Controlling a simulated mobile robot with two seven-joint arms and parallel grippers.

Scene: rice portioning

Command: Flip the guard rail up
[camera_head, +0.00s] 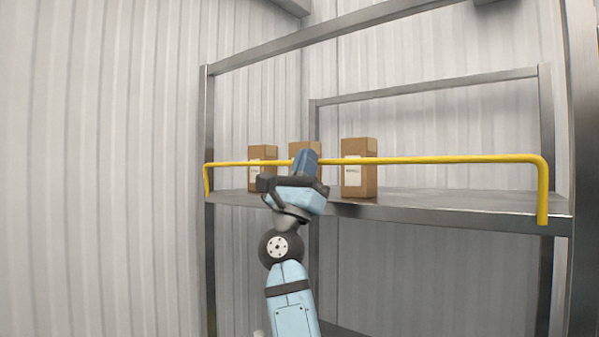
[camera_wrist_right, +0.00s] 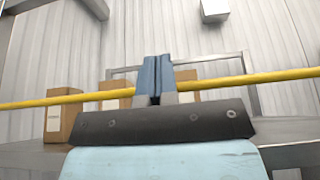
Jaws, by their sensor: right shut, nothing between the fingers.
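The yellow guard rail (camera_head: 440,160) runs across the front of the metal shelf, with bent ends pointing down at the left and right posts. In the right wrist view the rail (camera_wrist_right: 60,99) crosses the picture, passing behind the fingers. My right gripper (camera_head: 308,157) is shut and empty, its blue fingertips at the height of the rail near its middle. The fingers (camera_wrist_right: 155,72) stick up past the rail in the right wrist view. I cannot tell whether they touch it. My left gripper is not in view.
Brown boxes with white labels stand on the shelf behind the rail: one at right (camera_head: 358,170), one at left (camera_head: 262,162), one partly hidden by my gripper (camera_head: 303,150). The shelf board (camera_head: 450,205) is clear to the right. Metal posts (camera_head: 209,120) frame the rack.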

